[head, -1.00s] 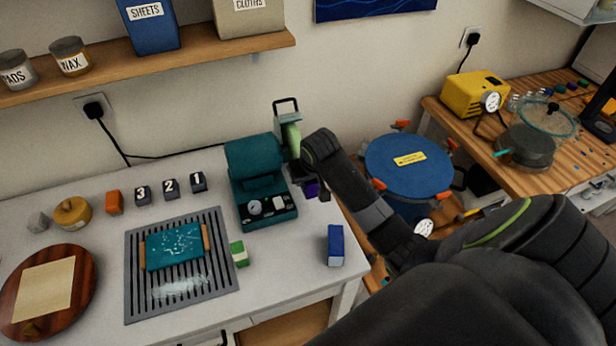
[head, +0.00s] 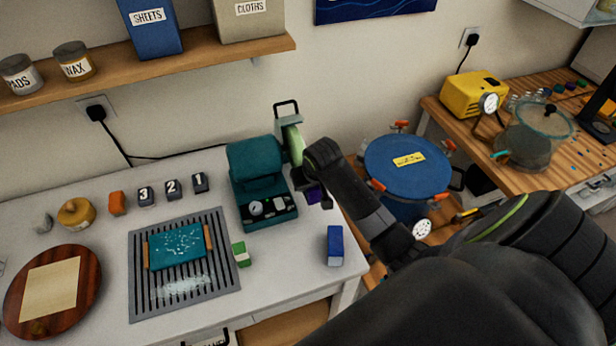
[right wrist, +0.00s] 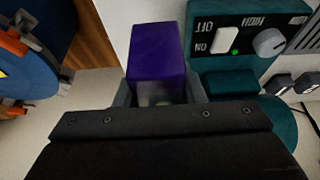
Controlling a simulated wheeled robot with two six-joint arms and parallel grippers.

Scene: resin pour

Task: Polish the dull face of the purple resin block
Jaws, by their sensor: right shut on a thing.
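The purple resin block (right wrist: 157,52) is between the fingers of my right gripper (right wrist: 158,100), which is shut on it in the right wrist view. In the head view the block (head: 313,195) shows only in part beneath my right gripper (head: 312,188), beside the polisher. The teal bench polisher (head: 262,185) stands at the back right of the white table, with a pale green wheel (head: 293,143) on its right side. Its switch (right wrist: 224,40) has a lit green light by ON. I cannot tell whether block and wheel touch. My left gripper is out of view.
A blue block (head: 335,245) stands near the table's right edge. A green and white block (head: 241,254) lies beside the slotted grey tray (head: 140,300), which holds a teal slab (head: 177,246). A blue pressure pot (head: 405,165) stands right of the table.

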